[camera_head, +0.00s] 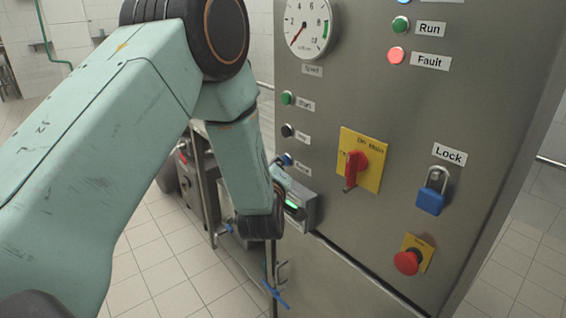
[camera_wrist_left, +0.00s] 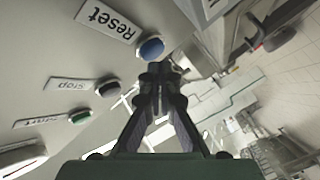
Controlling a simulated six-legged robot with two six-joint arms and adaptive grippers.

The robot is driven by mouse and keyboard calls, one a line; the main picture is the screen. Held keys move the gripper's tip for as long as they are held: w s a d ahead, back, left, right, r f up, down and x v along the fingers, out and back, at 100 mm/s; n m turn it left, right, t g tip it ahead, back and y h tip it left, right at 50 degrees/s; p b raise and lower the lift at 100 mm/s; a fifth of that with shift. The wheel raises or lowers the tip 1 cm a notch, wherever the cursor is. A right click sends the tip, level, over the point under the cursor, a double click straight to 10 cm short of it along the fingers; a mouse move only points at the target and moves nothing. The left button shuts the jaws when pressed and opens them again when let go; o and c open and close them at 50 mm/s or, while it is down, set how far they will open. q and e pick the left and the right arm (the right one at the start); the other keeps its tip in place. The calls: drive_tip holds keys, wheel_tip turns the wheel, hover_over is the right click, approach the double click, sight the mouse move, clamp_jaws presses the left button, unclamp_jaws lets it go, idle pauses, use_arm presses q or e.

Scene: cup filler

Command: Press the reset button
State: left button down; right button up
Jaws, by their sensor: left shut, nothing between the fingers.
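The blue reset button (camera_head: 287,159) is on the grey steel panel, lowest in a column under the start and stop buttons. It also shows in the left wrist view (camera_wrist_left: 151,48), beside its upside-down "Reset" label (camera_wrist_left: 107,19). My left gripper (camera_wrist_left: 160,74) is shut and empty, with its fingertips just short of or at the button; I cannot tell whether they touch. In the head view my left arm hides most of the gripper, and only dark finger parts (camera_head: 275,161) show beside the button. My right gripper is in neither view.
The green start button (camera_head: 288,98) and black stop button (camera_head: 287,130) are above. A grey box with a green light (camera_head: 300,203) juts out just below. A red rotary switch (camera_head: 355,165), blue padlock (camera_head: 430,202) and red mushroom button (camera_head: 407,262) are to the right. The fault lamp (camera_head: 396,56) glows red.

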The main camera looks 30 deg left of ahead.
use_arm(q)
drive_tip(key=shift+d, duration=0.1)
idle(0.3)
drive_tip(key=shift+w, duration=0.15)
drive_tip(key=shift+w+d, duration=0.15)
drive_tip(key=shift+w, duration=0.1)
idle(0.4)
drive_tip(key=shift+s+a, duration=0.2)
drive_tip(key=shift+s, duration=0.25)
